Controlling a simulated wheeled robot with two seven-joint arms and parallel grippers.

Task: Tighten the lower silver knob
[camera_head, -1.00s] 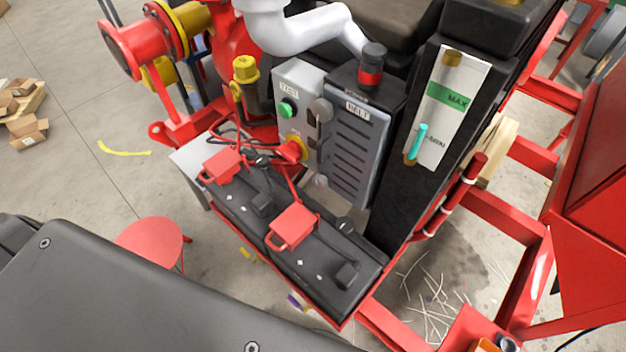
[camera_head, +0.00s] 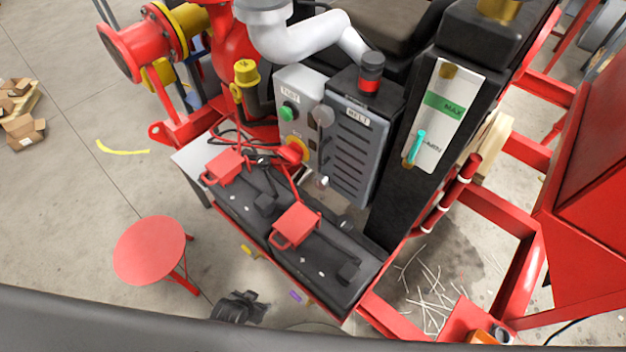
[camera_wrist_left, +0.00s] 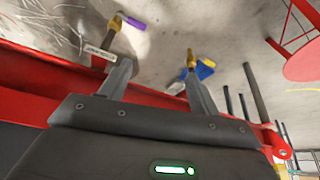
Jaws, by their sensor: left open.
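The lower silver knob (camera_head: 323,182) shows small and pale below the grey control box, just above the black battery tops. A larger round silver knob (camera_head: 322,115) sits higher on the box's front corner. My left gripper (camera_head: 241,304) appears as a small dark shape low in the head view, in front of the skid and well apart from both knobs. In the left wrist view my left gripper (camera_wrist_left: 157,70) has its two fingers spread with nothing between them. Neither knob shows in that view. My right gripper is not in view.
Two batteries with red terminal covers (camera_head: 296,225) and cables lie below the box. A red stool (camera_head: 150,250) stands on the floor at left.

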